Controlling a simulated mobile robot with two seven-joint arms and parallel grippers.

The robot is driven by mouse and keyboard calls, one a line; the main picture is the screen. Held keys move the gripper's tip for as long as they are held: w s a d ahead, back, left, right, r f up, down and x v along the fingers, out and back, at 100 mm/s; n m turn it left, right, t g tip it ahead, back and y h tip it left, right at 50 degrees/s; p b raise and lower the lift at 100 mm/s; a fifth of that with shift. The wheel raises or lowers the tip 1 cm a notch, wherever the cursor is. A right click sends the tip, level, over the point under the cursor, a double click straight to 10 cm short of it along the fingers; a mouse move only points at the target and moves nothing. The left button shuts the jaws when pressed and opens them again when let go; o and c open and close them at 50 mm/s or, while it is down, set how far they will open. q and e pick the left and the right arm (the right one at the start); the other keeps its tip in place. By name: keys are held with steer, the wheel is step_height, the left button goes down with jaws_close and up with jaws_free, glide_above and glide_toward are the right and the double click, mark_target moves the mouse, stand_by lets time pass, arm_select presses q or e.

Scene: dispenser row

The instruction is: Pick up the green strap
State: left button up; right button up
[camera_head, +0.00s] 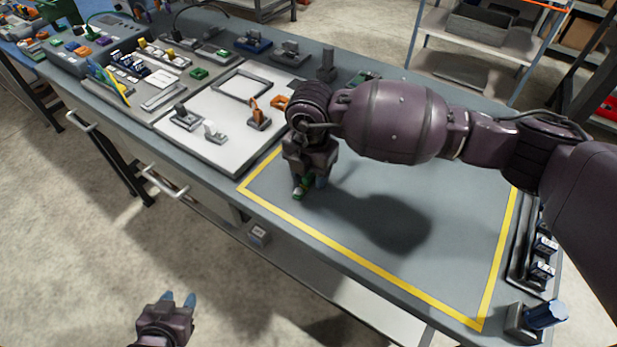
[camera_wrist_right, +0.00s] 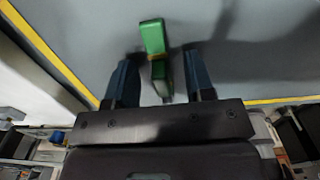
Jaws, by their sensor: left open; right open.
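The green strap (camera_wrist_right: 153,38) shows in the right wrist view just past and between the two fingers of my right gripper (camera_wrist_right: 160,80). Its near part reaches back between the fingers. In the head view a small green piece of it (camera_head: 307,181) shows at the fingertips of my right gripper (camera_head: 308,185), which is low over the grey table inside the yellow outline. The right gripper is open, with gaps beside the strap. My left gripper (camera_head: 178,300) is open and empty over the floor in front of the table.
A white board (camera_head: 225,145) with clamps and an orange part (camera_head: 258,115) lies left of the right gripper. A rack with dark blocks (camera_head: 543,245) and a blue knob (camera_head: 545,315) stand at the right edge. The yellow-outlined area (camera_head: 440,215) is otherwise clear.

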steer(key=shift+r, duration=0.1)
steer(key=shift+c, duration=0.3)
jaws_close()
steer(key=shift+r, duration=0.6)
step_height(320, 180, up, 19)
steer(key=p, duration=0.1)
steer(key=shift+p, duration=0.3)
steer(key=shift+r, duration=0.25)
